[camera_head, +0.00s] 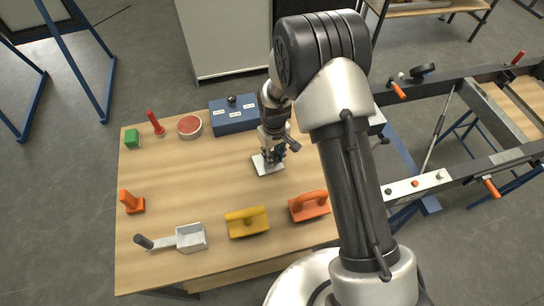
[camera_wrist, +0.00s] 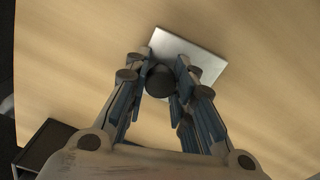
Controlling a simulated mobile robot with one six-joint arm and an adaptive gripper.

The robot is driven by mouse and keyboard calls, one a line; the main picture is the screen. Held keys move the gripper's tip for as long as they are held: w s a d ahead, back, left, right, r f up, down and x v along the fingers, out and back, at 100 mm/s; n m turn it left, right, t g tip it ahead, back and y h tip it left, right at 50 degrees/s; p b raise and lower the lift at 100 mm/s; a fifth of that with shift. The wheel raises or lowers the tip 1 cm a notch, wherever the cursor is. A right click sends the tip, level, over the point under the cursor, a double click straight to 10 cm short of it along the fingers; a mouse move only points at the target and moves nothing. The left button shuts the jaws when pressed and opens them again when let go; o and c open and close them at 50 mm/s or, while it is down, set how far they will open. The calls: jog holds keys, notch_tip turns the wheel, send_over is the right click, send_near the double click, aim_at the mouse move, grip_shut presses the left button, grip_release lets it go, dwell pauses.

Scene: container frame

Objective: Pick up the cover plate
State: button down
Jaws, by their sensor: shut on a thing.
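The cover plate (camera_head: 268,164) is a flat, light grey square with a dark round knob (camera_wrist: 160,82) on top. It lies at or just above the wooden table, near its middle; I cannot tell whether it touches the wood. My gripper (camera_head: 274,154) points down over the plate. In the wrist view the plate (camera_wrist: 190,50) shows beyond the fingers, and my gripper (camera_wrist: 161,84) is shut on its knob, one finger on each side. The near part of the plate is hidden by the fingers.
The wooden table (camera_head: 190,200) holds a blue box (camera_head: 235,118) behind the plate, and a yellow float (camera_head: 247,222) and an orange float (camera_head: 309,206) in front. A dark frame (camera_head: 460,180) is at right.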

aim_at(274, 153)
notch_tip(274, 153, up, 20)
jog(key=p, duration=0.5)
jog(key=c, duration=1.9)
grip_release()
jog(key=shift+c, duration=0.2)
jog(key=shift+f, duration=0.1)
grip_shut()
